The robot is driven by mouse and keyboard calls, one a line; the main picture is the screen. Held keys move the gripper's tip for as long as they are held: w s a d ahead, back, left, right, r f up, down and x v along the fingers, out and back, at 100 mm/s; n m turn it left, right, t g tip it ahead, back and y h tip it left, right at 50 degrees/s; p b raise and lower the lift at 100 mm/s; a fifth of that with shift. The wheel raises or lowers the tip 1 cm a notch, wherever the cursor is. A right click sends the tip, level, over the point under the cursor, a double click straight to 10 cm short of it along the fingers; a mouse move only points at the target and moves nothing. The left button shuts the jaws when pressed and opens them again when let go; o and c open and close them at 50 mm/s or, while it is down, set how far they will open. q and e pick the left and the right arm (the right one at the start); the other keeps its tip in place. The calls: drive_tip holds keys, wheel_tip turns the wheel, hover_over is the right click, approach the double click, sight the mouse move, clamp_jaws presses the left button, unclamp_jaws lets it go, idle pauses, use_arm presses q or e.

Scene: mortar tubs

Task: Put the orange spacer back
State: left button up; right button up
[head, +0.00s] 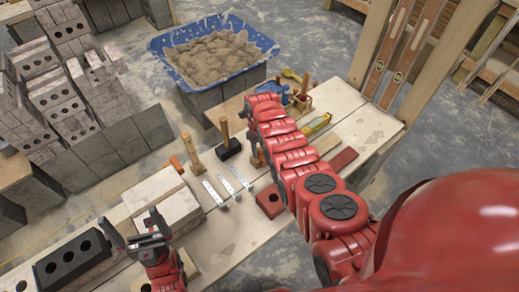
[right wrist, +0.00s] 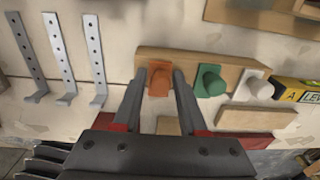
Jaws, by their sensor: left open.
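The orange spacer (right wrist: 159,80) is between the fingertips of my right gripper (right wrist: 160,76) in the right wrist view. The fingers lie close along both its sides. It is over the left end of a wooden strip (right wrist: 190,59), in line with a green spacer (right wrist: 210,80) and a whitish one (right wrist: 256,84). I cannot tell whether it touches the strip. In the head view my right arm hides most of this spot. My left gripper (head: 147,229) is open and empty, beside pale blocks near the front left of the bench.
Three perforated metal ties (right wrist: 62,60) lie left of the strip, and a yellow level (right wrist: 297,91) lies right. A black-headed mallet (head: 229,150), a red block (head: 270,203) and a dark holed brick (head: 75,258) are on the bench. A blue mortar tub (head: 258,76) stands behind.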

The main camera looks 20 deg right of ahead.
drive_tip(key=o, duration=0.4)
drive_tip(key=shift+r, duration=0.1)
drive_tip(key=shift+w+r, duration=0.1)
drive_tip(key=shift+r, duration=0.1)
drive_tip(key=r+p, duration=0.1)
drive_tip(key=r, duration=0.4)
drive_tip(key=r+p, duration=0.2)
drive_tip(key=r, duration=0.4)
drive_tip(key=r+p, duration=0.1)
drive_tip(key=r, duration=0.5)
drive_tip(key=shift+a+p, duration=0.25)
drive_tip(key=shift+p, duration=0.1)
drive_tip(key=shift+f, duration=0.1)
